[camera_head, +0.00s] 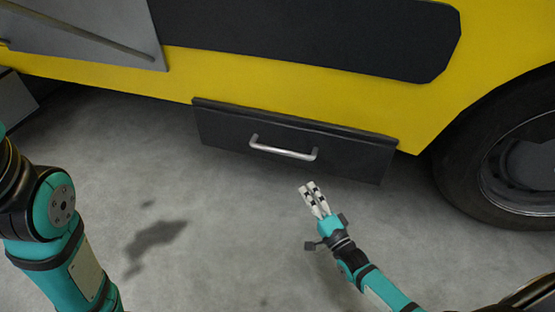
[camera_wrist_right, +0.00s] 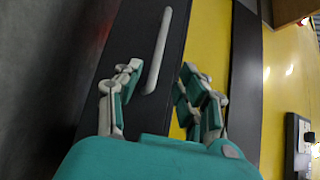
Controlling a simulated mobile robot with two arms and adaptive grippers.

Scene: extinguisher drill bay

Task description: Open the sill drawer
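The sill drawer (camera_head: 225,130) is a dark grey box front under the yellow vehicle body. It looks shut. A silver bar handle (camera_head: 283,150) runs across its middle. My right gripper (camera_head: 309,187) is just below and in front of the handle's right end, apart from it. In the right wrist view, the gripper (camera_wrist_right: 160,72) has its two fingers spread with nothing between them. The handle (camera_wrist_right: 160,50) shows ahead of the gap, against the dark drawer front (camera_wrist_right: 122,45). My left arm shows at the left of the head view; its gripper is out of frame.
The yellow vehicle side (camera_head: 330,78) with a dark panel (camera_head: 310,30) rises above the drawer. A black wheel (camera_head: 460,180) stands at the right. The grey concrete floor (camera_head: 220,220) in front of the drawer is clear.

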